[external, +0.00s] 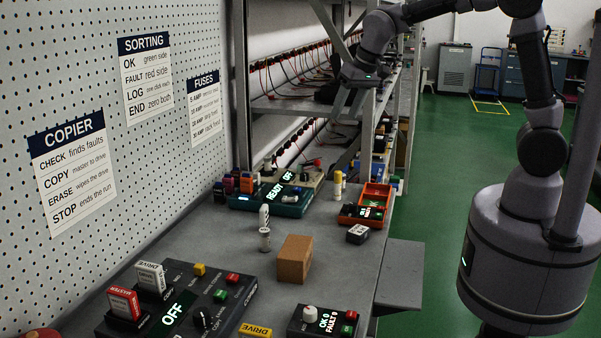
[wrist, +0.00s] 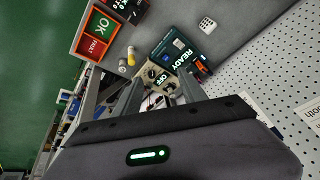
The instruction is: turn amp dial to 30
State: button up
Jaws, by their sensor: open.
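A beige device (external: 312,176) with a lit OFF readout stands at the back of the bench, behind the teal READY unit. It carries small knobs and a red part, and it also shows in the wrist view (wrist: 147,72) between and beyond my fingers. Its markings are too small to read, so I cannot tell which knob is the amp dial or where it points. My gripper (external: 346,108) is open and empty, raised beside the rack shelves, above and to the right of the device. In the wrist view my gripper (wrist: 159,82) points towards it, apart from it.
The teal READY unit (external: 268,200) stands in front of the beige device. An orange sorting tray (external: 376,192) and yellow-topped cylinders (external: 338,184) are to the right. A rack post (external: 368,130) and shelves with red cables stand close to my gripper. A brown box (external: 294,259) sits nearer.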

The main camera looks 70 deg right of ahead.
jog(key=m+g+h+p, duration=0.1)
jog(key=m+p, duration=0.1)
send_near(305, 174)
jog(key=shift+h, duration=0.3)
jog(key=b+x, duration=0.1)
jog(key=x, duration=0.2)
jog(key=b+x, duration=0.3)
jog(key=x, duration=0.2)
jog(key=shift+w+a+f, duration=0.2)
jog(key=shift+f, duration=0.15)
grip_shut()
